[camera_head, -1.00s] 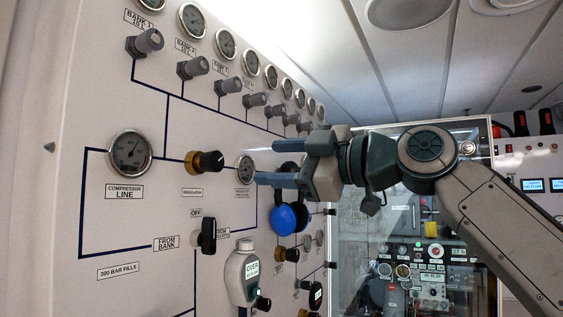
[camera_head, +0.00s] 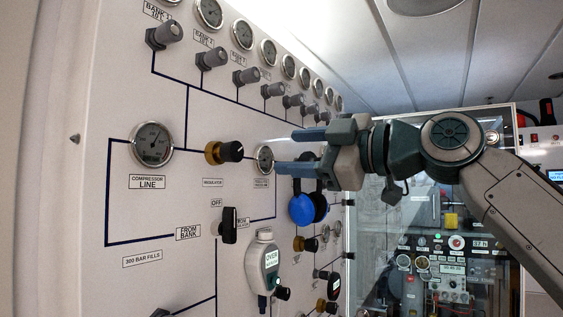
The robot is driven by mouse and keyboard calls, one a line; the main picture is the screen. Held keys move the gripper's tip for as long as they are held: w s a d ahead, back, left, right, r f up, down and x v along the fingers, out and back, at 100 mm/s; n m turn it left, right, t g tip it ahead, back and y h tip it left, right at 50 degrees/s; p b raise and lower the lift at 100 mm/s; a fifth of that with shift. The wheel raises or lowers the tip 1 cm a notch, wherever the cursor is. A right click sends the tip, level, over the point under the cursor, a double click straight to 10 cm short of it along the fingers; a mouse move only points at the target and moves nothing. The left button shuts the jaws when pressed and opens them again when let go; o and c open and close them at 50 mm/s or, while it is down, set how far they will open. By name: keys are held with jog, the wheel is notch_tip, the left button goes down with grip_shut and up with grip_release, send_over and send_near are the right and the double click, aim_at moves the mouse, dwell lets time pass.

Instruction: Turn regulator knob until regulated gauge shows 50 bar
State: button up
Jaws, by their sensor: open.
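The regulator knob (camera_head: 231,152) is black with a brass collar and sticks out of the white panel above its "REGULATOR" label. The regulated gauge (camera_head: 264,159) is a small round dial to the right of the knob; its needle is too small to read. My gripper (camera_head: 294,151) is right of the knob, its two blue-grey fingers apart and pointing left toward the panel. Nothing shows between the fingers. The lower fingertip is close to the gauge in the picture; I cannot tell whether it touches. The gripper is apart from the knob.
The compressor line gauge (camera_head: 152,143) is left of the knob. A black selector handle (camera_head: 229,225) and a grey-white handheld unit (camera_head: 264,262) are below. A blue round part (camera_head: 302,209) hangs under my gripper. A row of grey knobs (camera_head: 212,58) runs above.

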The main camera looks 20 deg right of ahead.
aim_at(237, 149)
jog(key=shift+c, duration=0.2)
dwell(0.4)
jog(key=w+a+m+p, duration=0.1)
jog(key=w+a+m, duration=0.1)
jog(key=w+m, duration=0.2)
jog(key=w+a+r+m+p, duration=0.1)
jog(key=w+a+m+p, duration=0.1)
jog(key=w+a+m, duration=0.1)
jog(key=w+a+m+p, duration=0.1)
jog(key=w+a+m, duration=0.1)
jog(key=w+m, duration=0.2)
jog(key=shift+w+a+r+m+h+p, duration=0.15)
jog(key=shift+w+a+m+h+p, duration=0.2)
jog(key=shift+m, duration=0.35)
jog(key=c, duration=0.9)
